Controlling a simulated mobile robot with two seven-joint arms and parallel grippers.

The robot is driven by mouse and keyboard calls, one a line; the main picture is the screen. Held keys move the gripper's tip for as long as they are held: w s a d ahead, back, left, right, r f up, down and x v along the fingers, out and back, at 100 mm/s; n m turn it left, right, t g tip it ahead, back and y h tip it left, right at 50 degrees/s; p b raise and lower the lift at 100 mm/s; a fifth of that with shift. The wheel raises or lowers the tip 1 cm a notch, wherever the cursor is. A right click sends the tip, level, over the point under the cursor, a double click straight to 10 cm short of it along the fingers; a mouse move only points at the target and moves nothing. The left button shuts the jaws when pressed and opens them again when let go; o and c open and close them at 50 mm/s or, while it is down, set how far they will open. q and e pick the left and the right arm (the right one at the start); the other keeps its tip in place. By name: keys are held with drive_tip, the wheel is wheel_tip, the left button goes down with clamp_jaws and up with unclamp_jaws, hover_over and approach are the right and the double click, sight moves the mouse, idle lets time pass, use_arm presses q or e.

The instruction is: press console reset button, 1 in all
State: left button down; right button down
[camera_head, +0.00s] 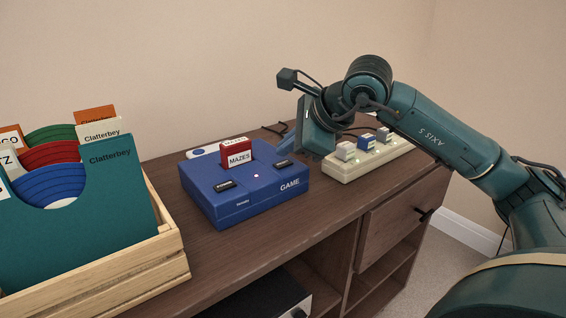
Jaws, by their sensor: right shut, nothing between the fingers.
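The blue game console (240,200) sits on the brown wooden cabinet top, with a red cartridge (236,154) labelled MAZES standing upright in it. Its top has two small black labelled parts, one at the left (224,186) and one at the right (283,164). Their lettering is too small to read, so I cannot tell which is reset. A small pinkish light (256,175) glows between them. My right gripper (297,138) is shut and empty, over the console's back right corner; its fingertips are hard to make out. My left gripper is out of view.
A wooden crate (150,268) of record sleeves stands at the left front. A cream power strip (345,172) with several plugs lies right of the console. A white and blue object (203,150) lies behind it. The cabinet top (205,243) in front of the console is clear.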

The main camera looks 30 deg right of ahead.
drive_tip(key=shift+f, duration=0.15)
drive_tip(key=shift+f+b, duration=0.35)
drive_tip(key=shift+b, duration=0.1)
drive_tip(key=shift+f+b, duration=0.35)
drive_tip(key=shift+f, duration=0.05)
idle(0.6)
drive_tip(key=shift+r, duration=0.1)
drive_tip(key=shift+r+p, duration=0.75)
drive_tip(key=shift+r, duration=0.05)
